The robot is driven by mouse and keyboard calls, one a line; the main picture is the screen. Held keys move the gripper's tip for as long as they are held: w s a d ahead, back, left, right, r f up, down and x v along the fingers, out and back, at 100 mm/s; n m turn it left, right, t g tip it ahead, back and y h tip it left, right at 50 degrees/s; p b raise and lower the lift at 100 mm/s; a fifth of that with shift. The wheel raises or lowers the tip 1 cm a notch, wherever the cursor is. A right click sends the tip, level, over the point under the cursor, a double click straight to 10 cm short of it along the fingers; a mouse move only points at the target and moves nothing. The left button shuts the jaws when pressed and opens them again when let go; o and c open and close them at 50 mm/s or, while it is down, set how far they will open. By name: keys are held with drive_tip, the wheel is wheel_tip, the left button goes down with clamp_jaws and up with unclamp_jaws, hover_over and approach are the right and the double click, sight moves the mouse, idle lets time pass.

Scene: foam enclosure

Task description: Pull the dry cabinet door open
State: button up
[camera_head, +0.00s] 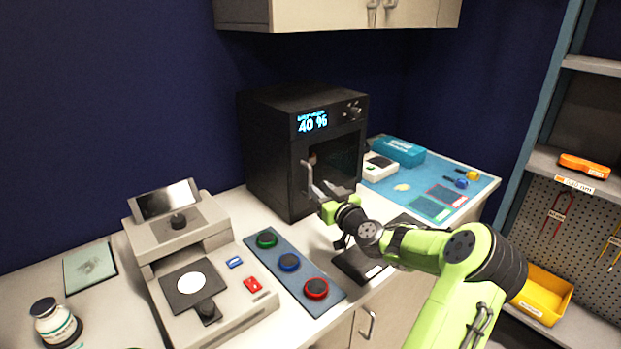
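The dry cabinet (272,150) is a black box on the counter with a lit display reading 40 %. Its front door (345,155) has a dark window and looks closed. A light vertical handle (307,178) stands at the door's left side. My gripper (322,190) is at the lower part of the door, right beside the handle's lower end. Its fingers are small and partly merge with the handle, so I cannot tell whether they touch it or how far apart they are. My green arm reaches in from the lower right.
A blue mat (455,190) with a teal box (398,151) lies right of the cabinet. A shelf unit (575,160) stands at far right.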

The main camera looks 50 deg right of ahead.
sight(311, 181)
drive_tip(key=x, duration=0.6)
drive_tip(key=shift+w, duration=0.3)
clamp_jaws()
